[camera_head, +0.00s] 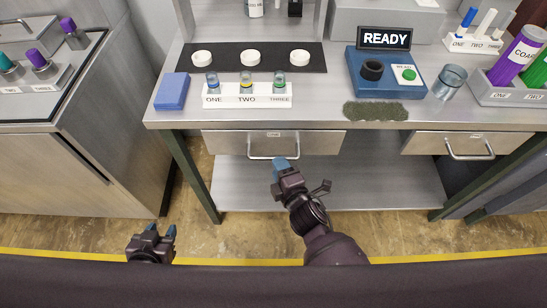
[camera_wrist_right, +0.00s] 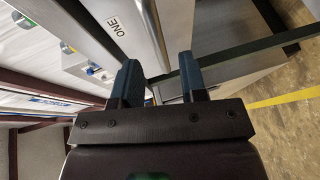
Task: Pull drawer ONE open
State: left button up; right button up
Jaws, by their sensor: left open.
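Drawer ONE (camera_head: 310,141) is a grey drawer front under the workbench top, and it looks closed. Its silver bar handle (camera_head: 262,157) hangs at the middle of the front. The drawer front with its ONE label (camera_wrist_right: 117,27) shows in the right wrist view, beside the handle bar (camera_wrist_right: 153,35). My left gripper (camera_head: 161,231) is open and empty, low at the left, away from the bench.
A second drawer (camera_head: 425,143) with a bar handle is at the right. A rack (camera_head: 246,96) with vials, a blue block (camera_head: 172,92) and a green mat (camera_head: 376,111) stand near the bench edge. A bench leg (camera_head: 195,178) stands left of the drawer.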

jog(key=shift+x, duration=2.25)
grip_shut()
